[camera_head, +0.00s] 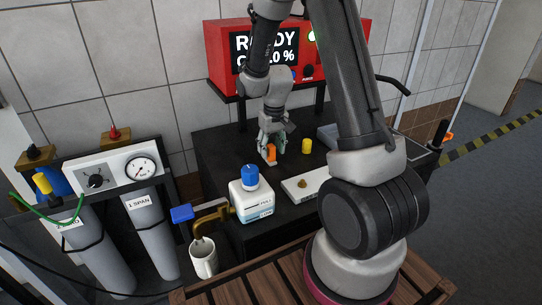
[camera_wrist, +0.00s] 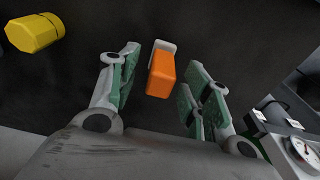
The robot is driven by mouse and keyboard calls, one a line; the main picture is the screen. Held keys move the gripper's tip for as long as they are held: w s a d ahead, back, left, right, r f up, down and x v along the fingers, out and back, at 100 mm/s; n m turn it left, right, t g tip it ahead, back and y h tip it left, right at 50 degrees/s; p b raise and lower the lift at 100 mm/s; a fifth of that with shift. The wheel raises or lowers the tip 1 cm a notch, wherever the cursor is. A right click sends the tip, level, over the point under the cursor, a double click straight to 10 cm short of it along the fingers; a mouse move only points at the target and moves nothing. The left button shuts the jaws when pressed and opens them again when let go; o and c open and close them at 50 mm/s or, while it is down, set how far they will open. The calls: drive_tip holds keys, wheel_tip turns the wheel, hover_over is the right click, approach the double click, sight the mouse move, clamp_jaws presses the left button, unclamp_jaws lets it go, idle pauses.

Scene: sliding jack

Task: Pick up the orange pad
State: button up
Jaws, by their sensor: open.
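The orange pad (camera_head: 270,153) is a small orange block on the black bench, behind the white bottle in the head view. In the wrist view the orange pad (camera_wrist: 160,74) lies between my open fingers, a little beyond the tips' middle, with a pale grey piece at its far end. My gripper (camera_head: 272,138) is low over the bench at the pad. In the wrist view my gripper (camera_wrist: 160,85) has its green-lined fingers spread, with dark gaps on both sides of the pad. I cannot tell its exact height above the pad.
A yellow cylinder (camera_head: 306,146) stands right of the pad; it also shows in the wrist view (camera_wrist: 34,32). A white bottle with a blue cap (camera_head: 251,200) and a white plate (camera_head: 301,188) stand nearer. A red display box (camera_head: 222,55) is behind.

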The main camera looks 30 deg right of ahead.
sight(270, 145)
drive_tip(key=shift+w+f, duration=0.15)
drive_tip(key=shift+f, duration=0.7)
drive_tip(key=c, duration=1)
drive_tip(key=shift+r, duration=0.1)
wheel_tip(270, 145, up, 10)
drive_tip(key=shift+f, duration=0.1)
drive_tip(key=o, duration=0.4)
drive_tip(key=c, duration=0.4)
drive_tip(key=shift+a, duration=0.1)
